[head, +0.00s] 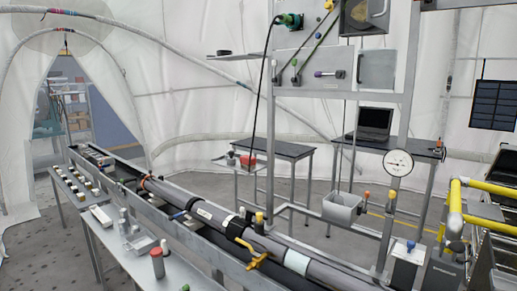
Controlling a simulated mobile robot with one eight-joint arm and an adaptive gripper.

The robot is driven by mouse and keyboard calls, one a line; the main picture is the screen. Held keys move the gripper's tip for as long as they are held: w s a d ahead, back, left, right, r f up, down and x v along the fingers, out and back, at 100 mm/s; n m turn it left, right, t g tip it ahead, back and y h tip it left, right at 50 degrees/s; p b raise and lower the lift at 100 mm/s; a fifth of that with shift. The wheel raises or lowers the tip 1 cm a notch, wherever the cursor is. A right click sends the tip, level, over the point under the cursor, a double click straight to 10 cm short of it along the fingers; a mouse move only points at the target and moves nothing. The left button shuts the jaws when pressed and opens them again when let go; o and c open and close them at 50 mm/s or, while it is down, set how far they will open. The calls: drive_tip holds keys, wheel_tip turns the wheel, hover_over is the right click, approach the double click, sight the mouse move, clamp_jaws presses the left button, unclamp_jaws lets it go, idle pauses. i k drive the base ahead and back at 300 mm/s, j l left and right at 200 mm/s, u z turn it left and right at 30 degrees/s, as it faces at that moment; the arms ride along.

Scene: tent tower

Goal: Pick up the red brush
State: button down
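No clear brush shape shows in the head view. A small red object (248,160) sits on a low stand or table (228,163) behind the long pipe, near a hanging black cable. It is too small to tell whether it is the red brush. My gripper is not in view.
A long grey pipe assembly (205,212) runs diagonally across the middle. A metal frame with panels (340,95) stands behind it. Yellow pipes (478,218) are at the right. A laptop (373,122) sits on a black-topped table. Some grey floor (40,245) is clear at left.

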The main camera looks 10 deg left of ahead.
sight(244, 159)
drive_tip(key=i+j, duration=0.1)
drive_tip(key=j, duration=0.4)
drive_tip(key=i+j, duration=0.1)
drive_tip(key=j, duration=0.35)
drive_tip(key=i+j, duration=0.1)
drive_tip(key=j, duration=0.4)
drive_tip(key=j+u, duration=0.1)
drive_tip(key=j, duration=0.35)
drive_tip(key=i+j, duration=0.2)
drive_tip(key=j, duration=0.3)
drive_tip(key=i+j, duration=0.1)
drive_tip(key=j, duration=0.35)
